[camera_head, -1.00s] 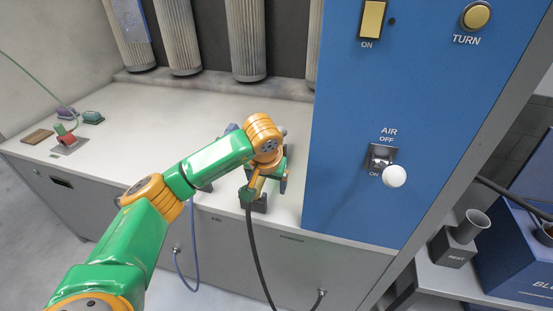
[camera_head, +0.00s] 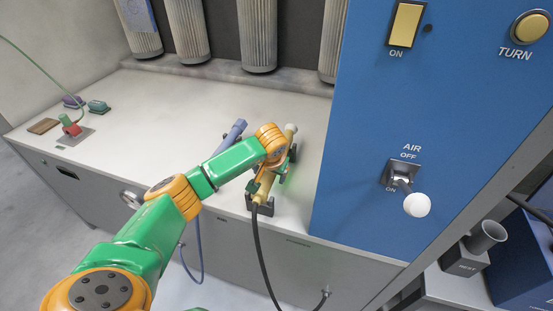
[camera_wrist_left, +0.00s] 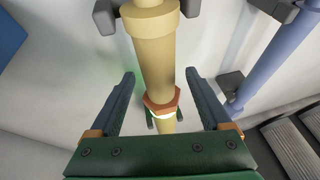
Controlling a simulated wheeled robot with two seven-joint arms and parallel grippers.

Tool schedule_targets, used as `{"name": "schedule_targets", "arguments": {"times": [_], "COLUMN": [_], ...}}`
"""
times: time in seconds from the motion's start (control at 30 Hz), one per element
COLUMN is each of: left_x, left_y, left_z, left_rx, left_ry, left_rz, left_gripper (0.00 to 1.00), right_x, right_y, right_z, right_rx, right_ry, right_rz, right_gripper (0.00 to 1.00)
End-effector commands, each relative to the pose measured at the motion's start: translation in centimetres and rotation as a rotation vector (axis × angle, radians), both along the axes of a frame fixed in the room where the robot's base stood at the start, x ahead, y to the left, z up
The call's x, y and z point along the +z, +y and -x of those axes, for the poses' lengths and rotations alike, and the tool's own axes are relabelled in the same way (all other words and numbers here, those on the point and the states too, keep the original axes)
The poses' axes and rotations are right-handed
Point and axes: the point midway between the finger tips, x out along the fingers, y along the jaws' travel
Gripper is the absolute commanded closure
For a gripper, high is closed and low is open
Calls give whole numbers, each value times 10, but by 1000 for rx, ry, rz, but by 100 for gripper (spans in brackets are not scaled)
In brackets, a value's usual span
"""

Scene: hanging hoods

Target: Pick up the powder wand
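A tan wand (camera_head: 264,188) with a black hose lies in a dark cradle on the grey bench, left of the blue panel. In the left wrist view the tan wand (camera_wrist_left: 155,55) runs between my left gripper's fingers, with an orange-brown collar near the lower end. My left gripper (camera_wrist_left: 160,74) is open, a finger on each side and visible gaps to the wand. In the head view my left gripper (camera_head: 275,170) is over the wand and partly hidden by its wrist. A blue wand (camera_head: 236,132) lies to its left, partly behind my arm. My right gripper is not in view.
The blue panel (camera_head: 370,100) with an air lever (camera_head: 416,204) stands close to the right. Ribbed filter columns (camera_head: 257,40) hang behind the bench. A red and green item (camera_head: 70,126) sits at the far left. The bench between is clear.

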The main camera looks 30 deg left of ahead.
Motion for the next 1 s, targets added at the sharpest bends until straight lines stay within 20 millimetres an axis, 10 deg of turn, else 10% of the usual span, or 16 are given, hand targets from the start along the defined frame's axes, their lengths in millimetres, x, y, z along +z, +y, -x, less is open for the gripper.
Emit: {"name": "schedule_targets", "arguments": {"times": [0.3,0.73,1.0], "left_x": [0,11,66], "left_y": [0,1,4], "left_z": [0,-1,27], "left_rx": [-1,0,-1], "left_ry": [-1,-6,-12], "left_rz": [1,0,-2], "left_gripper": [100,100,100], "right_x": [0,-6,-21], "right_y": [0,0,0], "right_z": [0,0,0], "right_rx": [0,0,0], "right_ry": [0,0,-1], "right_rz": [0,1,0], "right_gripper": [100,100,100]}}
